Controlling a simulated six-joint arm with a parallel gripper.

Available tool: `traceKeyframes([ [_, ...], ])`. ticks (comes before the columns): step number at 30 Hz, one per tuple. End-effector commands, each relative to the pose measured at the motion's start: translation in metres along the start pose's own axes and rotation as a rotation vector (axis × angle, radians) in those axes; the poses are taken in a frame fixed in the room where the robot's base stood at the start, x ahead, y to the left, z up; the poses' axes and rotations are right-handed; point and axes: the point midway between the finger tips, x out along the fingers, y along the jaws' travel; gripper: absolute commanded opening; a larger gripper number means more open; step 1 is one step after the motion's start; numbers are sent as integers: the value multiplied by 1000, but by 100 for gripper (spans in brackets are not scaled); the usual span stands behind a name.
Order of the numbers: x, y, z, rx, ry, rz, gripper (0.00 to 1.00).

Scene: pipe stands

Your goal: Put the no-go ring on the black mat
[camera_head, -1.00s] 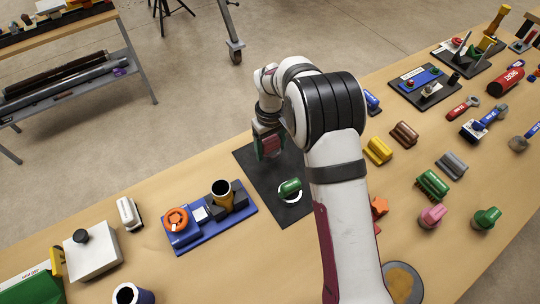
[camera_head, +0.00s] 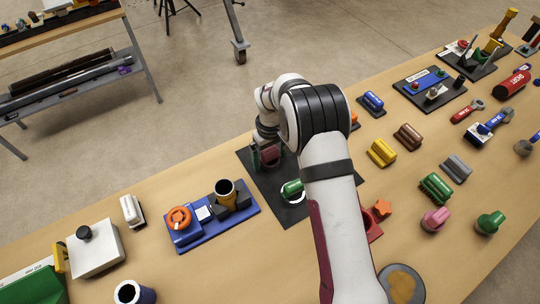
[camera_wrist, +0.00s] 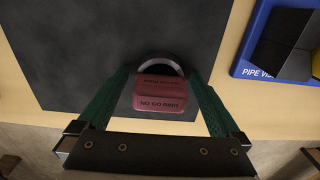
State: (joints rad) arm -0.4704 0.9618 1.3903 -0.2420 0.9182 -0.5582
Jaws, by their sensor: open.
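The no-go ring has a dark red handle (camera_wrist: 160,92) lettered "NO GO" and a grey ring (camera_wrist: 160,60) beyond it. In the wrist view it lies over the black mat (camera_wrist: 90,40), its handle toward the mat's near edge. In the head view the red handle (camera_head: 270,155) shows at the far left part of the mat (camera_head: 250,168). My gripper (camera_wrist: 160,100) is open, with its green fingers on either side of the handle and a gap at each side. A green-handled ring (camera_head: 292,189) also lies on the mat, partly beside my arm.
A blue pipe-vise stand (camera_head: 215,228) stands left of the mat; its edge also shows in the wrist view (camera_wrist: 250,45). A white box (camera_head: 95,250) is farther left. Several coloured handled tools, including a yellow one (camera_head: 381,152), stand to the right of my arm.

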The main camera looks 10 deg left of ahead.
Motion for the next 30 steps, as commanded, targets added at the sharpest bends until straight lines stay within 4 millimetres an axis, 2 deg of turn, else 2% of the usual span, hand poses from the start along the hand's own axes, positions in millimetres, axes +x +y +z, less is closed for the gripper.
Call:
traceKeyframes([
  [2, -3, 0, 0, 0, 1, 0, 100],
  [5, -20, 0, -1, -1, 3, 1, 100],
  [12, -88, 0, -1, 0, 5, 2, 100],
  [15, -108, 0, -1, 0, 3, 1, 100],
  [18, -120, 0, 0, 0, 1, 1, 100],
  [23, -125, 0, 1, 3, 0, 0, 100],
  [26, -147, 8, 24, 90, 5, -9, 100],
  [29, -193, 16, 89, 320, 12, -35, 100],
  [30, -210, 14, 124, 439, 12, -50, 100],
])
